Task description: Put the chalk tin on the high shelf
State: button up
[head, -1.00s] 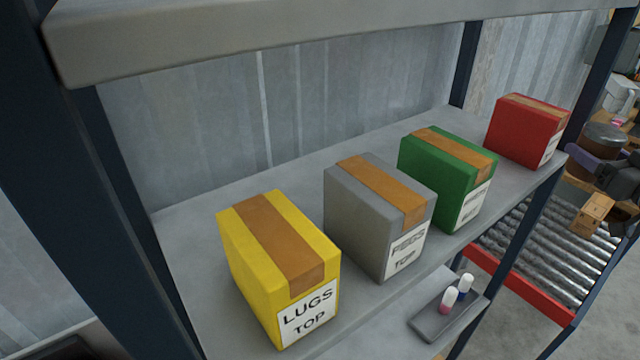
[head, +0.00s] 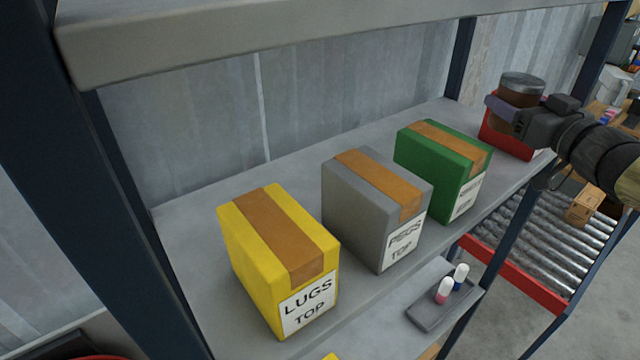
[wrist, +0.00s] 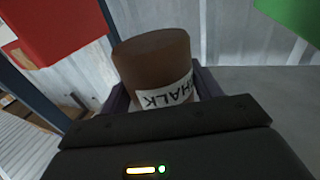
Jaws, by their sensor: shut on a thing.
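The chalk tin (head: 520,90) is a brown cylinder with a grey top, at the right of the head view. In the wrist view the tin (wrist: 152,65) shows a white label reading CHALK, upside down. My gripper (head: 505,112) is shut on the tin, one finger on each side. It holds the tin in front of the red box and above the shelf board. The shelf (head: 190,235) is a grey board carrying a row of boxes; whether the tin touches anything is hard to tell.
A yellow LUGS box (head: 240,260), a grey PEGS box (head: 350,205), a green box (head: 425,160) and a red box (head: 510,140) stand along the shelf. Bare board shows behind them. Another board (head: 250,40) hangs above. A small tray (head: 430,312) with markers and a roller conveyor (head: 530,235) lie lower.

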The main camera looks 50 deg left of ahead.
aim_at(501, 133)
jog(key=shift+w+r, duration=0.1)
jog(key=shift+f, duration=0.2)
jog(key=f, duration=0.4)
jog(key=a+f+p, duration=0.1)
jog(key=f, duration=0.1)
jog(key=shift+w+f, duration=0.1)
jog(key=shift+w, duration=0.15)
jog(key=shift+w+f, duration=0.1)
jog(key=shift+f, duration=0.05)
jog(key=shift+s+d+r, duration=0.15)
jog(key=shift+s+r, duration=0.05)
jog(key=shift+s, duration=0.25)
jog(key=f, duration=0.3)
jog(key=shift+w+d+f+p, duration=0.15)
jog(key=shift+w+f+p, duration=0.1)
jog(key=shift+f+p, duration=0.15)
jog(key=shift+s, duration=0.1)
